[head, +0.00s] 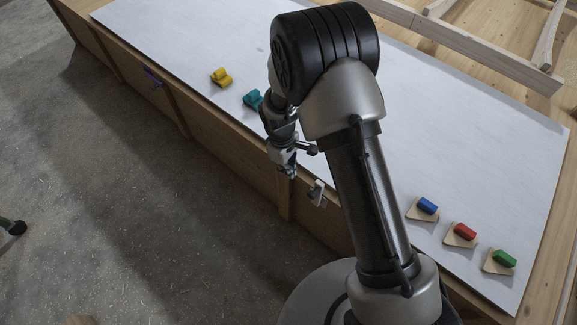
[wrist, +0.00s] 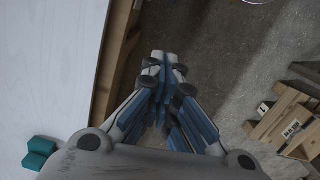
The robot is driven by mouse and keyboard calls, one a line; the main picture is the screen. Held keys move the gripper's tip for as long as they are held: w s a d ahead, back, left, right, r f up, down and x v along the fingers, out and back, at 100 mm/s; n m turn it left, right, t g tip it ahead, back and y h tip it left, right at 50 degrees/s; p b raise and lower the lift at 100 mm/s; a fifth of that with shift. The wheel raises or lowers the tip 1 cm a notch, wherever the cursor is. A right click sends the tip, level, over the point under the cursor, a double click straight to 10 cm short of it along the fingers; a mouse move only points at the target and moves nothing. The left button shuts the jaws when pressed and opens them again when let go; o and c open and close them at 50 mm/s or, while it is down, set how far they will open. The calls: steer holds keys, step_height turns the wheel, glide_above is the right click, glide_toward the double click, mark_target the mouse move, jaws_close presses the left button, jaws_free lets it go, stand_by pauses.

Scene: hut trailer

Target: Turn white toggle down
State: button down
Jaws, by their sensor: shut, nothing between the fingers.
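The white toggle (head: 318,187) is a small pale lever mounted on the wooden side of the table, near its top edge. It is right of and slightly below my gripper in the head view. The lever looks roughly upright, but its exact tilt is too small to tell. My gripper (head: 290,172) is shut and empty, just off the table's side and apart from the toggle. The wrist view shows the closed fingers (wrist: 164,62) pointing past the table edge over the floor. The toggle cannot be made out in the wrist view.
A purple toggle (head: 153,77) sits farther left on the same side. On the white tabletop (head: 190,40) are a yellow block (head: 221,77), a teal block (head: 253,100), and blue (head: 427,206), red (head: 464,230) and green (head: 504,258) pieces on wooden bases. A wooden pallet (wrist: 285,122) lies on the floor.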

steer(key=s+d+f+b, duration=0.1)
steer(key=s+d+f, duration=0.1)
steer(key=d+f, duration=0.2)
steer(key=shift+f+b, duration=0.4)
steer(key=shift+f, duration=0.5)
steer(key=shift+s+d, duration=0.1)
steer(key=shift+s, duration=0.05)
steer(key=shift+s+d+r, duration=0.1)
steer(key=shift+s+d, duration=0.05)
steer(key=shift+d, duration=0.05)
